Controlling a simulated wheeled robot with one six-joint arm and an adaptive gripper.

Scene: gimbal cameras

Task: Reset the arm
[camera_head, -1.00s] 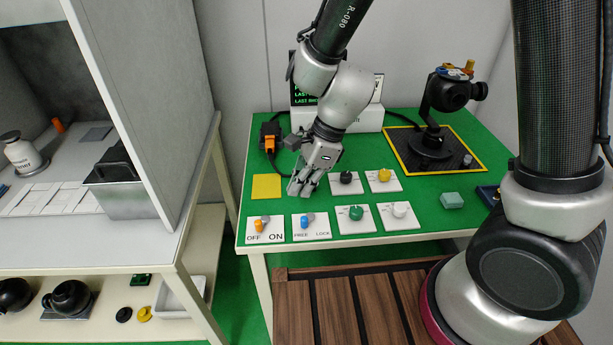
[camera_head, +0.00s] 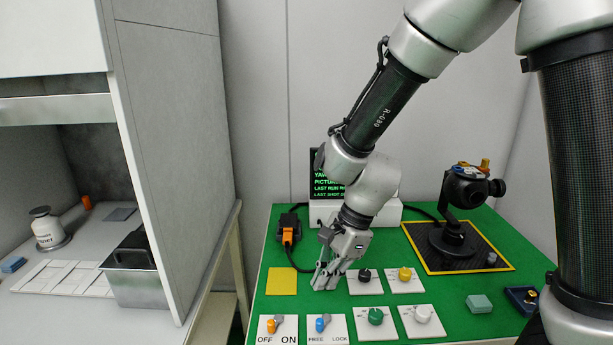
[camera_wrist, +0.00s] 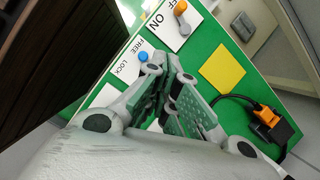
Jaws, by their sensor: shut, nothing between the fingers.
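My gripper (camera_head: 325,281) is shut and empty, pointing down over the green table between the yellow square and the black knob plate. In the wrist view, my gripper's fingers (camera_wrist: 176,72) come together near the FREE/LOCK plate with its blue switch. My arm (camera_head: 372,120) reaches down from the upper right in the head view. Whether the fingertips touch the table is hard to tell.
The green table (camera_head: 455,305) holds an OFF/ON switch plate (camera_head: 278,329), several knob plates, a yellow square (camera_head: 282,281), and a gimbal camera (camera_head: 462,205) on a black mat. A monitor (camera_head: 326,187) stands behind. A grey cabinet (camera_head: 180,150) is at left.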

